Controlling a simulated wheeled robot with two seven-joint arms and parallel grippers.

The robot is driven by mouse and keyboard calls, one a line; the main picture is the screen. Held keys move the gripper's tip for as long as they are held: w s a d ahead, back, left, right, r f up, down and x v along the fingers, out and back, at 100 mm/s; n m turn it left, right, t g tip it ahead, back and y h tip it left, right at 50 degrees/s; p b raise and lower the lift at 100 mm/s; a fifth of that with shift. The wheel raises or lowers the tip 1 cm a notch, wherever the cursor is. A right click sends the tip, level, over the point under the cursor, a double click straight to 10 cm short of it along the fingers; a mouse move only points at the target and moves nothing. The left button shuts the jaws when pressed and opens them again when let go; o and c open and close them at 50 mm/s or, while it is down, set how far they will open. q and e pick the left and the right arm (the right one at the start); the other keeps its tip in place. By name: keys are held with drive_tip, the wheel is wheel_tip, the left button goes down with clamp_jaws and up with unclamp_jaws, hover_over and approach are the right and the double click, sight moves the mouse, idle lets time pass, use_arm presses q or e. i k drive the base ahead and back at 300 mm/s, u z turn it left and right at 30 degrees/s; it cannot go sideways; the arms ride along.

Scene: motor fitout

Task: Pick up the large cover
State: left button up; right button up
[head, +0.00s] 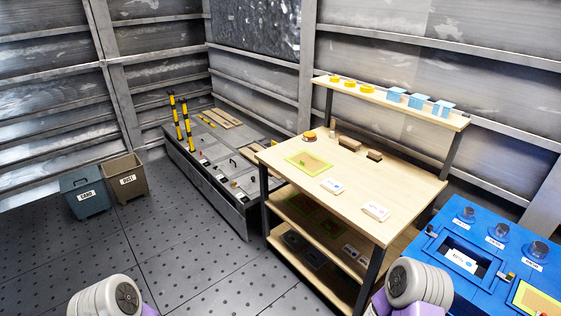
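I cannot tell for sure which thing is the large cover. A low grey bench (240,222) along the back wall has dark flat panels on top, some with handles, but they are small in this view. A wooden table (345,180) stands in front of me to the right, with a yellow-green edged panel (309,162) and white labelled pieces lying on it. Only grey and purple links of my two arms show at the bottom edge; both grippers are out of view.
Yellow and light blue pieces (397,94) sit on the upper shelf (462,123). A blue bench (460,295) stands at the right. A blue bin (85,193) and a brown bin (126,178) stand at the left. The grey floor (190,245) between is clear.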

sight(310, 163)
drive_tip(key=u, duration=0.65)
drive_tip(key=i, duration=1.55)
drive_tip(key=z, duration=0.8)
drive_tip(key=i, duration=0.95)
drive_tip(key=z, duration=1)
